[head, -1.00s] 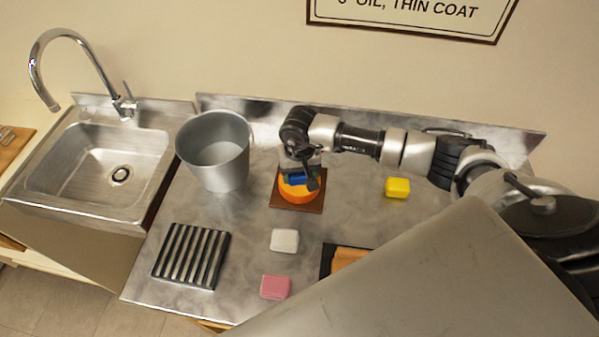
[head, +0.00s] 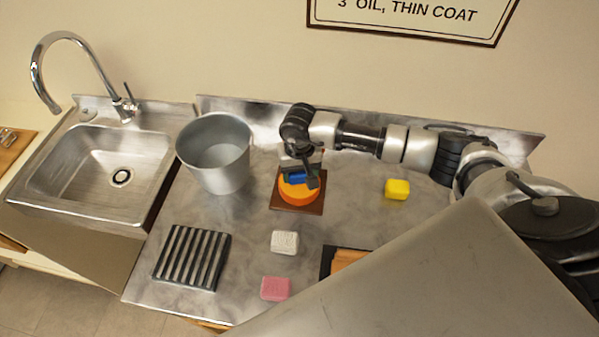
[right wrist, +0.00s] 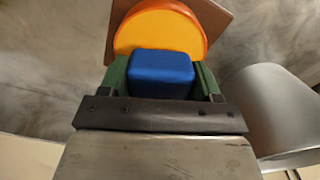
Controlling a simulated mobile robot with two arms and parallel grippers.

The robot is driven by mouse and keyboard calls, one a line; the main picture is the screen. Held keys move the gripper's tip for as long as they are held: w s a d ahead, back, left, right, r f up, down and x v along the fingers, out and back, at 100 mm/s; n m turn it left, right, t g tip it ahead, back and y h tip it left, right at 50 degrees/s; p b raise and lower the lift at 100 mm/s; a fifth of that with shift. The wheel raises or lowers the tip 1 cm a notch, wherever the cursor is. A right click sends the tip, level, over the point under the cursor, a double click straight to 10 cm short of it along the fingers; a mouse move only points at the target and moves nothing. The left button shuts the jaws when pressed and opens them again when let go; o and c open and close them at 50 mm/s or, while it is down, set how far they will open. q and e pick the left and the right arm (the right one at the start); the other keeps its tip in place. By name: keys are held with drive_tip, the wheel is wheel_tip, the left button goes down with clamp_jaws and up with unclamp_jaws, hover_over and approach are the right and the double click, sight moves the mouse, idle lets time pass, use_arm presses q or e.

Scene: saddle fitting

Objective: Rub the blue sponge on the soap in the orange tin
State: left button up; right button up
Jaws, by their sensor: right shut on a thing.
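The orange tin (head: 296,194) stands on a brown square board (head: 312,205) in the middle of the steel counter. It also shows in the right wrist view (right wrist: 203,24), with yellow-orange soap (right wrist: 160,33) filling it. My right gripper (head: 301,180) is shut on the blue sponge (head: 294,175) over the tin. In the right wrist view the blue sponge (right wrist: 161,70) sits between the green finger pads and covers the near part of the soap. I cannot tell whether the sponge touches the soap. My left gripper is not in view.
A metal bucket (head: 217,170) stands left of the tin, with the sink (head: 95,165) beyond. A yellow sponge (head: 397,189) lies to the right. White (head: 284,242) and pink (head: 275,288) blocks and a ribbed dark rack (head: 192,257) lie nearer.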

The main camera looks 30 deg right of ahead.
drive_tip(key=shift+r+p, duration=1.05)
drive_tip(key=shift+r, duration=1.7)
